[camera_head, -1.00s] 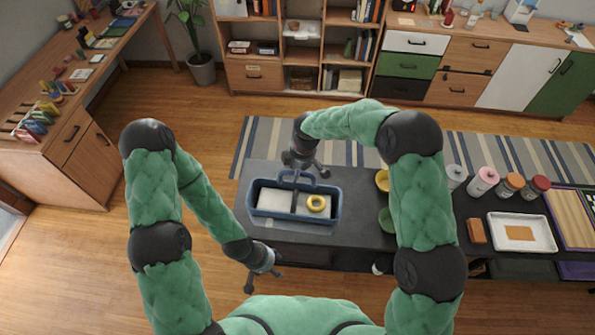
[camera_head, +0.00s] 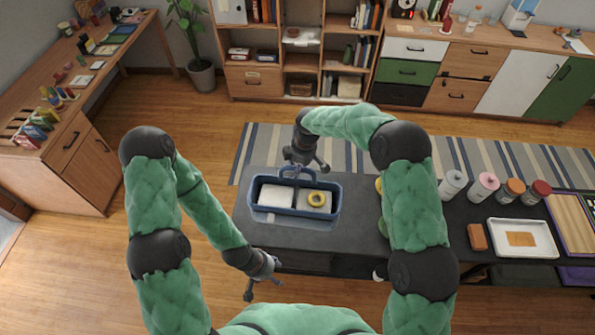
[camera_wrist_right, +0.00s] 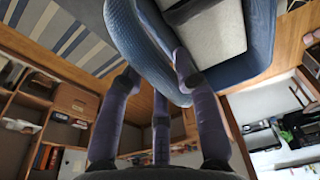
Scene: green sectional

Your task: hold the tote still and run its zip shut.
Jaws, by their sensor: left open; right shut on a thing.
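The blue tote (camera_head: 257,207) is above the left part of the dark table, its top open. A white block (camera_head: 276,196) and a yellow ring (camera_head: 317,198) show inside it. I cannot make out its zip. My right gripper (camera_head: 304,164) is at the tote's far side, shut on its blue handle (camera_head: 284,176). In the right wrist view, the fingers (camera_wrist_right: 166,75) close around the handle loop beside the tote wall (camera_wrist_right: 258,50). My left gripper (camera_head: 264,288) is open and empty, well apart from the tote, near the table's front left.
The dark table (camera_head: 350,215) has some free room right of the tote. A white tray (camera_head: 500,245), a brown block (camera_head: 477,237) and several lidded jars (camera_head: 483,190) stand farther right. My right arm partly hides bowls near the middle.

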